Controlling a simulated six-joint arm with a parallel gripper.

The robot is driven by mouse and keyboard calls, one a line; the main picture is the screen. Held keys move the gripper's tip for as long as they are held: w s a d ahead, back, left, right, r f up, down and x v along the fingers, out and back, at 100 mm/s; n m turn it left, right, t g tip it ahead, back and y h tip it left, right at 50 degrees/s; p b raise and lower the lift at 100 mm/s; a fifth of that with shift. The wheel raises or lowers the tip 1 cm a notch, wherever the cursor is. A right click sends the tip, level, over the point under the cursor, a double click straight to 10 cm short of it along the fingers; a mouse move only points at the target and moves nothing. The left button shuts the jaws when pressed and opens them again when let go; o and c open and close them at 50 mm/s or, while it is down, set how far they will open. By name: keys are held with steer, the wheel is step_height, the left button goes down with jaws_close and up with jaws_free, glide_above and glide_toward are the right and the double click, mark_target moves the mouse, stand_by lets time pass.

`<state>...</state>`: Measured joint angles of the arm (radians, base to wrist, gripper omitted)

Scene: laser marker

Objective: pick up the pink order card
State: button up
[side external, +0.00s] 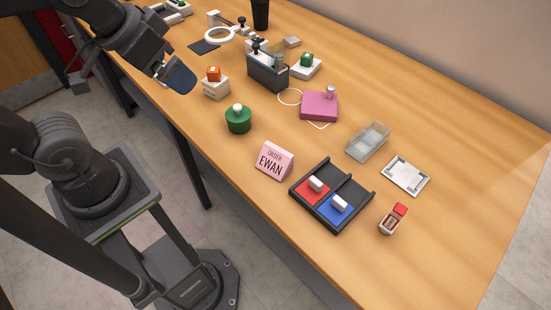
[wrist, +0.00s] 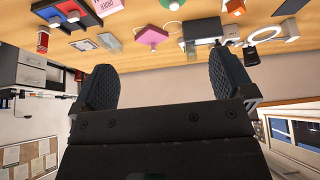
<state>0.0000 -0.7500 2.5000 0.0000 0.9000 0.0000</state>
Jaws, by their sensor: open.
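The pink order card (side external: 273,162) stands upright like a tent on the wooden table, with "ORDER EWAN" printed on it. It sits just left of the black tray, near the table's front edge. In the wrist view the card (wrist: 108,7) is cut off by the top edge, and the scene appears upside down. My gripper (side external: 180,79) is up at the upper left in the side view, well away from the card. In the wrist view my gripper (wrist: 163,68) shows two dark ridged fingers wide apart with nothing between them.
The black tray (side external: 345,217) with red and blue sections stands right of the card. A green round knob (side external: 238,118) and a white block with an orange button (side external: 215,86) lie between gripper and card. A pink box (side external: 319,105) and a clear container (side external: 368,141) stand farther back.

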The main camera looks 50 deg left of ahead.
steer(key=n+g, duration=0.2)
steer(key=g, duration=0.4)
glide_above(276, 154)
step_height(276, 154, down, 9)
step_height(276, 154, down, 14)
steer(key=shift+f, duration=0.1)
steer(key=c, duration=0.9)
